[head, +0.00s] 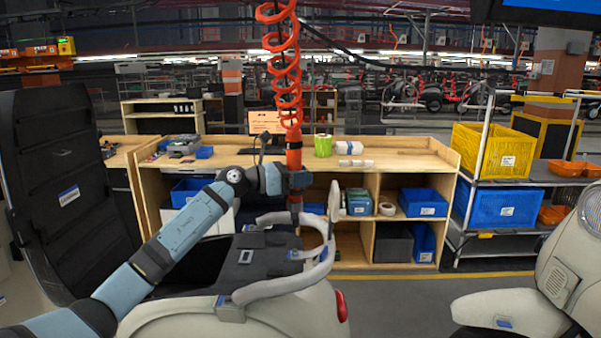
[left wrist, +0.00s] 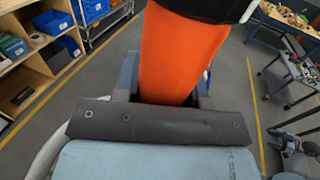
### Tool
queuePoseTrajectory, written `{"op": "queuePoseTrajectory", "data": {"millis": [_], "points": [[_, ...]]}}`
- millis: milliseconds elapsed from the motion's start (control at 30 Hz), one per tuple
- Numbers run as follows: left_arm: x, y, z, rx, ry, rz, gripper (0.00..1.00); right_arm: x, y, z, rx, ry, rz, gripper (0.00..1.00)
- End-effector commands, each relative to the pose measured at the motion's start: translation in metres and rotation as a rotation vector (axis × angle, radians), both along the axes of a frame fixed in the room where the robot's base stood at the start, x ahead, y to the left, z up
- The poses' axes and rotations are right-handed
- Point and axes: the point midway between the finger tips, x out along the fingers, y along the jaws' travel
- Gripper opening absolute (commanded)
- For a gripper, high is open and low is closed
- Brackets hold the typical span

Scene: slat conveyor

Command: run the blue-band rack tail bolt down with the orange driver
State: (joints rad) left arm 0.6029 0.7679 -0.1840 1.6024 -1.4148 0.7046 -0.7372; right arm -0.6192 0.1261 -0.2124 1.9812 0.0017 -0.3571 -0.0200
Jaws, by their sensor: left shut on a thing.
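The orange driver (head: 294,158) hangs upright from a coiled orange hose. My left gripper (head: 298,181) is shut on its body. In the left wrist view the driver's orange body (left wrist: 172,55) fills the space between my left gripper's fingers (left wrist: 168,88). The grey tubular rack (head: 285,287) sits on the tail of a cream scooter (head: 290,317), with small blue parts on it. The driver's dark lower end is just above or at the rack's far bar; I cannot tell whether they touch. The tail bolt cannot be made out. My right gripper is not in view.
A raised black seat (head: 50,165) stands at left. A wooden workbench (head: 420,160) with blue bins is behind the rack. A cart with yellow (head: 492,150) and blue crates stands right. Another cream scooter (head: 515,310) is at lower right; floor between is clear.

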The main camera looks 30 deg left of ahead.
Motion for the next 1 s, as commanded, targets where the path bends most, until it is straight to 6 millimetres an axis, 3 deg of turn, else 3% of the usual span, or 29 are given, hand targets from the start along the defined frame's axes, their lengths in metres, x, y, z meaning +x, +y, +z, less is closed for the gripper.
{"op": "queuePoseTrajectory", "data": {"millis": [600,1000], "points": [[0.0,0.001,-0.06,-0.001,0.001,0.002,0.02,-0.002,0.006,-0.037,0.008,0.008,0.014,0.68],[0.0,0.001,-0.064,-0.001,0.001,0.002,0.02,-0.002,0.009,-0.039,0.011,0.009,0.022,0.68]]}}
